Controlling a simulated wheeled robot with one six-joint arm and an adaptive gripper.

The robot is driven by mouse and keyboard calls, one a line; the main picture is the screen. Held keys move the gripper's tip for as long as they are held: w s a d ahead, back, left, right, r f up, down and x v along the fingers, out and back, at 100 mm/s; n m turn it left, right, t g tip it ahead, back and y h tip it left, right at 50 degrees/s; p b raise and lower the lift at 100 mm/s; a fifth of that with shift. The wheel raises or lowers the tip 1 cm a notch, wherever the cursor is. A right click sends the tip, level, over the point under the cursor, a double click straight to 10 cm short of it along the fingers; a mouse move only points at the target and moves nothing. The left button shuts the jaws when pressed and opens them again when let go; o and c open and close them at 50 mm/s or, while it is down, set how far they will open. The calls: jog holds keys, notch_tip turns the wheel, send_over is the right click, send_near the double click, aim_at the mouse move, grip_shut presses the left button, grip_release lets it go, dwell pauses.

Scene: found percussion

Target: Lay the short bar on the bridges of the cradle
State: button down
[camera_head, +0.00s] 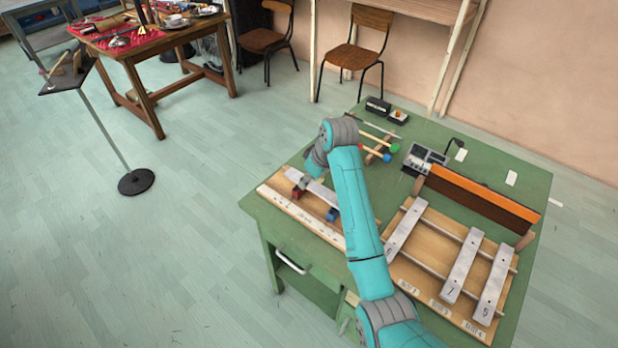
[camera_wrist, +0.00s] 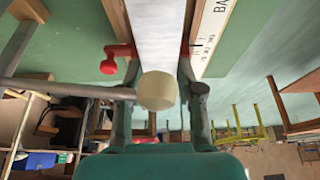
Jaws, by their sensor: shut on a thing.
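The short bar (camera_head: 320,193) is silvery and flat and lies lengthwise over the cradle (camera_head: 275,189) on the left of the green table. The cradle has a red bridge (camera_head: 297,192) and a blue bridge (camera_head: 332,214). My gripper (camera_head: 305,181) is at the bar's left part, near the red bridge. In the wrist view the bar (camera_wrist: 160,35) runs away from between my fingers (camera_wrist: 158,75), which are shut on it, with red parts on both sides. I cannot tell whether the bar touches the bridges. A cream ball on a grey rod hides part of the grip.
A wooden frame (camera_head: 412,277) with several numbered metal bars stands right of my arm. Behind are mallets (camera_head: 380,142), a small grey device (camera_head: 424,158) and an orange-topped board (camera_head: 483,192). A white lettered strip (camera_head: 300,214) edges the cradle's front.

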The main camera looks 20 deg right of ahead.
jog(key=shift+f, duration=0.1)
jog(key=c, duration=0.7)
grip_release()
jog(key=shift+o, duration=0.2)
jog(key=v, duration=0.7)
jog(key=shift+s+d+r, duration=0.1)
jog(key=shift+r, duration=0.15)
jog(key=shift+s, duration=0.1)
